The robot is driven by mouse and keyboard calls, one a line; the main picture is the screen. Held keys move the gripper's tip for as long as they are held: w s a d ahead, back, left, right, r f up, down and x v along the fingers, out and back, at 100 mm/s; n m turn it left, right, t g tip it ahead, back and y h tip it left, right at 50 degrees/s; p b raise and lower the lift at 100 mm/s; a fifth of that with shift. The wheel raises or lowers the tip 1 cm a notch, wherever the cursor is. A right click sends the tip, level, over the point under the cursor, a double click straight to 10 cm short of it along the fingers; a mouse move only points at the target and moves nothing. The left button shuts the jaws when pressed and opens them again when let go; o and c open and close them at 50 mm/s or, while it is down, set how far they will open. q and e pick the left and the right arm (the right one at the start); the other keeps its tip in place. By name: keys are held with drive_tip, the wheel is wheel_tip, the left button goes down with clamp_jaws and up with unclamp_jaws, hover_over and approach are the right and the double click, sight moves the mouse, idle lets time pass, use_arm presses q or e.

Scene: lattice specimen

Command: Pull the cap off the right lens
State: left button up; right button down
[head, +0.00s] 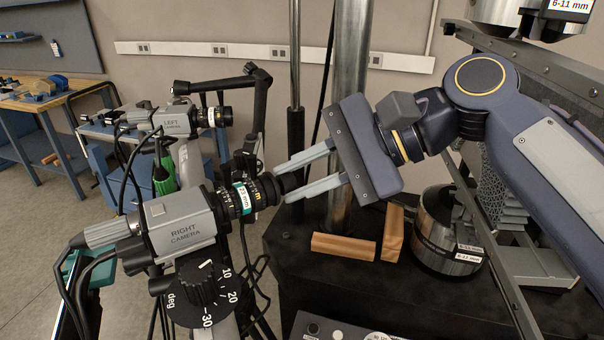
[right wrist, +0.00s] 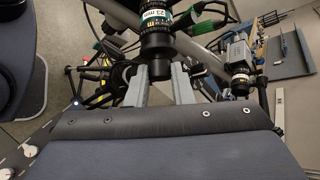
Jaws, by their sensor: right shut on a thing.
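The camera labelled RIGHT CAMERA (head: 185,230) stands at lower left in the head view. Its black lens (head: 248,196) has a band marked 23 mm and points right toward my arm. My left gripper is in neither view.
The camera labelled LEFT CAMERA (head: 165,121) stands behind, its lens pointing right. Vertical metal columns (head: 349,70) rise behind my right gripper. Orange-brown blocks (head: 343,247) and a metal cylinder (head: 447,232) sit on the dark base below. Cables hang around the cameras.

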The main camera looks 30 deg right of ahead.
drive_tip(key=shift+d, duration=0.6)
idle(0.8)
drive_tip(key=shift+d+p, duration=0.5)
drive_tip(key=shift+d, duration=1.4)
